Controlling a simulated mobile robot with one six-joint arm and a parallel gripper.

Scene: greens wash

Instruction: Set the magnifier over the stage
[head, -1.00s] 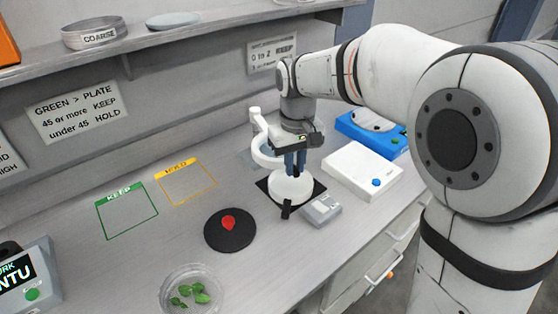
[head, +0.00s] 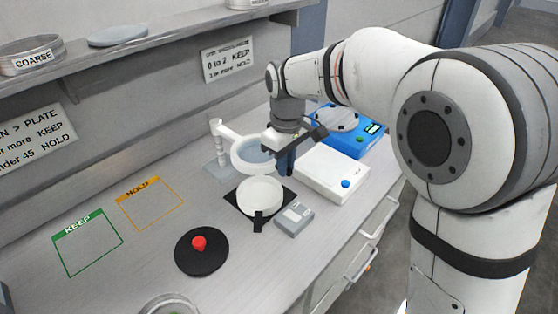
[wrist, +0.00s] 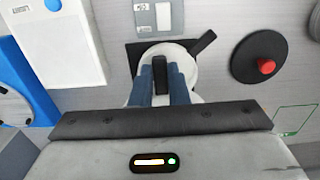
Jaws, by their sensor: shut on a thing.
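The magnifier (head: 236,166) is a pale ring with a bluish lens on a white jointed arm and post, behind the stage in the head view. The stage (head: 262,191) is a white round disc on a black square base with a black tab at its front. It also shows in the wrist view (wrist: 188,62), partly hidden by my fingers. My gripper (head: 286,162) is at the right side of the magnifier's ring. In the wrist view its blue fingers (wrist: 160,80) are shut on a dark upright piece, apparently the magnifier's handle. The ring is mostly hidden there.
A small grey device (head: 294,219) sits right of the stage, near a white box with a blue button (head: 332,174) and a blue scale (head: 352,143). A black disc (head: 203,262) with a red knob (head: 199,243) lies front left. KEEP (head: 87,245) and HOLD (head: 151,204) outlines are clear.

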